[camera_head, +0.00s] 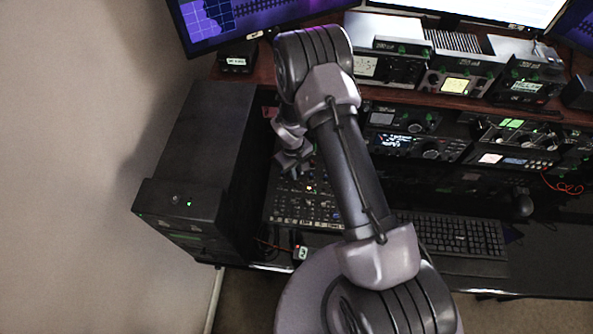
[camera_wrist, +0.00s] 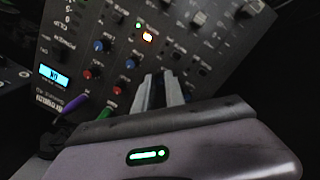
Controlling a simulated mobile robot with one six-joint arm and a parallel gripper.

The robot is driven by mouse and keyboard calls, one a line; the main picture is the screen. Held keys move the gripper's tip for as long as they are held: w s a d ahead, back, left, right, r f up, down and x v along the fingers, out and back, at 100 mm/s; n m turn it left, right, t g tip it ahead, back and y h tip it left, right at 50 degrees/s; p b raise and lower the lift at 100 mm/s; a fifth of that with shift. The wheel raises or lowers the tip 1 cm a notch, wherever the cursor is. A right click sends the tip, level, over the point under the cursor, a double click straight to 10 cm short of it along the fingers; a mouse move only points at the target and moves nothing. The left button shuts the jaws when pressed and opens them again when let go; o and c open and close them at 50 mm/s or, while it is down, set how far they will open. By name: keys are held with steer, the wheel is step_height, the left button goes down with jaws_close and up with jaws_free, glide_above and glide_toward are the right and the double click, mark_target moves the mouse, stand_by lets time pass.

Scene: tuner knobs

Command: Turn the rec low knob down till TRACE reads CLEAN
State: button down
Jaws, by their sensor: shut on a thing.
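In the wrist view my gripper (camera_wrist: 161,78) reaches onto a dark mixer panel (camera_wrist: 215,48), its two fingers close together around a small knob. The fingers hide most of that knob, and I cannot read its label. Blue knobs (camera_wrist: 131,63) and red knobs (camera_wrist: 117,90) sit to the left of the fingertips. In the head view the mixer panel (camera_head: 300,208) lies on the desk at the left, and my arm covers part of it. I cannot make out a TRACE reading in either view.
A small cyan display (camera_wrist: 53,76) and purple and green plugs (camera_wrist: 70,108) show left in the wrist view. A black cabinet (camera_head: 190,165) stands left of the mixer. A keyboard (camera_head: 455,235) lies right. Racked radio gear (camera_head: 410,145) and monitors (camera_head: 235,18) stand behind.

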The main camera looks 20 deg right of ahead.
stand_by(0.4)
steer(key=c, duration=1.4)
jaws_free()
steer(key=r+p, duration=0.1)
steer(key=r, duration=0.4)
steer(key=a+r+p, duration=0.1)
steer(key=r, duration=0.5)
steer(key=r+p, duration=0.1)
steer(key=r, duration=0.5)
steer(key=shift+a+r, duration=0.2)
steer(key=shift+r, duration=0.05)
